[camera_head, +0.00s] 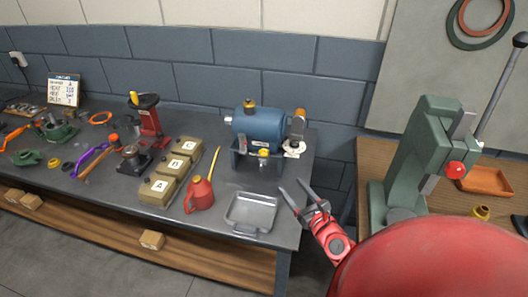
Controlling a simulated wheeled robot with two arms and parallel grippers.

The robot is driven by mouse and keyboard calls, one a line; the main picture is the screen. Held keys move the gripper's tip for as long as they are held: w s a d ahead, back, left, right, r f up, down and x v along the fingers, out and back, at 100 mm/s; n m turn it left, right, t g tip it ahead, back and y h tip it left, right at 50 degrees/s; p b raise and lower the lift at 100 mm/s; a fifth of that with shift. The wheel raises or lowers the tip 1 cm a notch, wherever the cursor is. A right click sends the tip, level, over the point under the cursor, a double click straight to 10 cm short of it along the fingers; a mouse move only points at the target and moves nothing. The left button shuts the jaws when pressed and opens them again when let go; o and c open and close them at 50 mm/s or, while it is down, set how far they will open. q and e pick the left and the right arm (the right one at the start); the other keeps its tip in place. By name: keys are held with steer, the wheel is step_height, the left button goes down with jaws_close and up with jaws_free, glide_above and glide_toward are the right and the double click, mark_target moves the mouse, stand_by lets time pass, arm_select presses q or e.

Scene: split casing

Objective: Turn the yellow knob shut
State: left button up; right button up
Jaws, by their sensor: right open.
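A small yellow knob (264,154) sits low on the front of a blue cylindrical casing (258,128). The casing rests on a dark stand towards the right end of the grey workbench (226,165). My right gripper (292,187) is open and empty, in front of the casing and to the right of the knob, apart from it. Its two fingers point up and left. The knob's exact turn position is too small to tell. My left gripper is not in view.
A metal tray (251,228) lies at the bench's front edge, below the casing. A red oil can (200,194) with a yellow spout stands left of it. Lettered boxes (159,189) stand further left. A green press (415,155) stands on the wooden table at right.

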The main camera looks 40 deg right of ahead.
steer(key=p, duration=0.3)
glide_toward(266, 155)
steer(key=w, duration=0.6)
steer(key=w+d, duration=0.1)
steer(key=w, duration=0.2)
steer(key=shift+w+f+p, duration=0.1)
steer(key=shift+w+p, duration=0.25)
steer(key=shift+w, duration=0.05)
jaws_close()
